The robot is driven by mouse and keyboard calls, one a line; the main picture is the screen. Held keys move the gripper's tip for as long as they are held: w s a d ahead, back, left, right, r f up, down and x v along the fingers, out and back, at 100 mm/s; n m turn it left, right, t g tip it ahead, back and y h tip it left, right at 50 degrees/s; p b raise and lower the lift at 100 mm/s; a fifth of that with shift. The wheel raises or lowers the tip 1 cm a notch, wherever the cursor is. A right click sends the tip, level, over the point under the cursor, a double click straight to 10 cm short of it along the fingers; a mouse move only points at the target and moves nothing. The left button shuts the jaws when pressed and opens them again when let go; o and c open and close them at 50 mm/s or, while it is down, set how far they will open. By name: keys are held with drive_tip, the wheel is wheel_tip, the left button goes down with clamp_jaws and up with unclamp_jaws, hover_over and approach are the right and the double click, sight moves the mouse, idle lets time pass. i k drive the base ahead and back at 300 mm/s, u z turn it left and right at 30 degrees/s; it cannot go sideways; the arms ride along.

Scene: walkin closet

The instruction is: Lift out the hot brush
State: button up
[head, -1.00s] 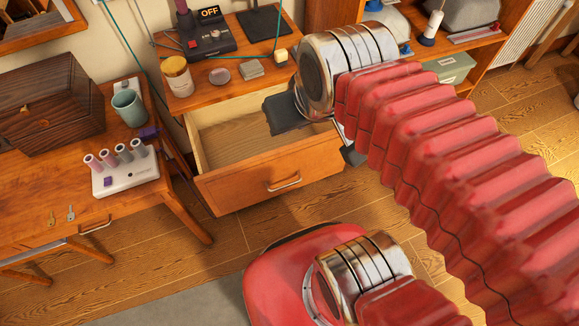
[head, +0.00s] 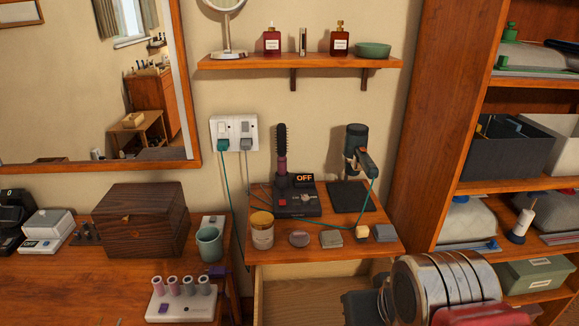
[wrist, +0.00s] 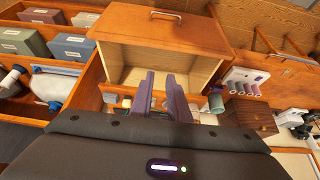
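The hot brush (head: 281,145) stands upright in a black base (head: 297,205) on the wooden cabinet top in the head view. It has dark bristles and a purplish handle. A display reading OFF is beside its handle. In the wrist view my gripper (wrist: 161,80) shows two purple-grey fingers apart, with nothing seen held between them. The fingers appear over the open drawer (wrist: 152,72) side of the cabinet, away from the brush.
A jar (head: 261,230), a round puck (head: 299,239) and small blocks line the cabinet's front edge. A hair dryer (head: 357,150) on a stand is right of the brush. A shelf (head: 300,62) hangs above; a tall bookcase (head: 450,130) borders the right.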

sight(281, 128)
drive_tip(key=u, duration=1.2)
drive_tip(key=i, duration=0.7)
drive_tip(key=u, duration=0.4)
